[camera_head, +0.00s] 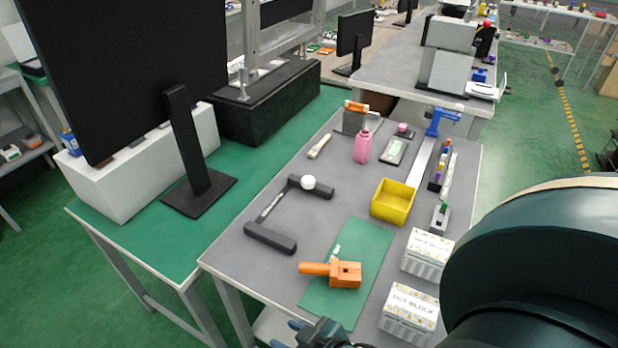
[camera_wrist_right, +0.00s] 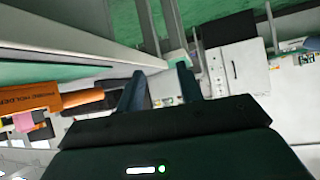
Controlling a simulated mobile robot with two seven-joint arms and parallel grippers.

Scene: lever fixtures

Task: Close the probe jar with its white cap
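A pink bottle-shaped jar (camera_head: 363,147) stands upright at the back of the grey table; I cannot tell surely that it is the probe jar. A small white round piece (camera_head: 308,182) sits on a black bracket near the middle; I cannot tell whether it is the white cap. My right gripper (camera_head: 287,335) is at the bottom of the head view, near the table's front edge and well apart from both. In the right wrist view its two fingers (camera_wrist_right: 161,90) are apart with nothing between them. My left gripper is not in view.
An orange holder (camera_head: 345,274) lies on a green mat (camera_head: 365,245); an orange piece with lettering shows in the wrist view (camera_wrist_right: 65,98). White boxes (camera_head: 410,312), a yellow bin (camera_head: 392,202) and a black bracket (camera_head: 270,237) stand nearby. A monitor (camera_head: 130,60) is left.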

